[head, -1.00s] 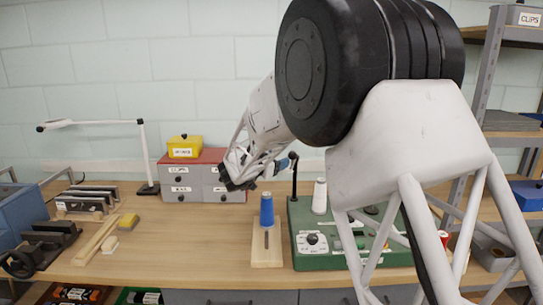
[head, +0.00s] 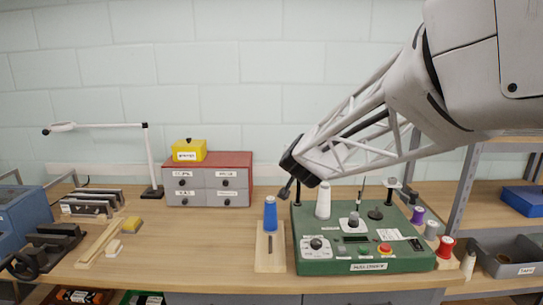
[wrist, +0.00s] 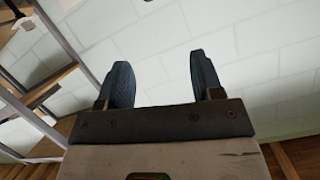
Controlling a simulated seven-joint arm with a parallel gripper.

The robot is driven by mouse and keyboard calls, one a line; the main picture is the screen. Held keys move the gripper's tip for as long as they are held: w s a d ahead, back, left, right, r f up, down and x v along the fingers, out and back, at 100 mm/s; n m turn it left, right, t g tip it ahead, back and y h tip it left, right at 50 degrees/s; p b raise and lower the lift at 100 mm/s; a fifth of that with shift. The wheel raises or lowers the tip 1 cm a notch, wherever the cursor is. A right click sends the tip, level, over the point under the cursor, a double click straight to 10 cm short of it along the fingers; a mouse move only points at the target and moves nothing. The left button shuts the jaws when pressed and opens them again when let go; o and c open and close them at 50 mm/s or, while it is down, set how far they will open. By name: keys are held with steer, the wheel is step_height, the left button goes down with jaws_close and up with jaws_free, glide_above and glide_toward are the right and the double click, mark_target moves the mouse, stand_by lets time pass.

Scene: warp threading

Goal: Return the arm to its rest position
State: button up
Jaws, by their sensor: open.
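My gripper (head: 285,192) is at the end of my white lattice arm, raised above the workbench (head: 190,235) near the back left corner of the green machine (head: 365,268). In the wrist view its two dark blue fingers (wrist: 160,82) stand apart with nothing between them, and the wall shows behind. In the head view the fingers are small and partly hidden by the dark wrist end. My arm comes in from the upper right.
A blue spool (head: 270,214) stands on a wooden block, and a white cone (head: 323,201) stands at the machine. A red and grey drawer cabinet (head: 209,180) is at the back. Shelving (head: 466,195) and several coloured spools are at the right. The left-centre bench is clear.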

steer(key=s+d+f+n+g, duration=0.1)
steer(key=s+d+f+g, duration=0.2)
steer(key=s, duration=1.1)
steer(key=s+d+f+n+g, duration=0.1)
steer(key=s+d+f+g, duration=0.3)
steer(key=s, duration=1)
steer(key=s+d+f+n+g, duration=0.1)
steer(key=s+d+f+g, duration=0.3)
steer(key=s, duration=1)
steer(key=shift+s+f+g, duration=0.2)
steer(key=shift+f+g, duration=0.1)
steer(key=shift+f, duration=0.05)
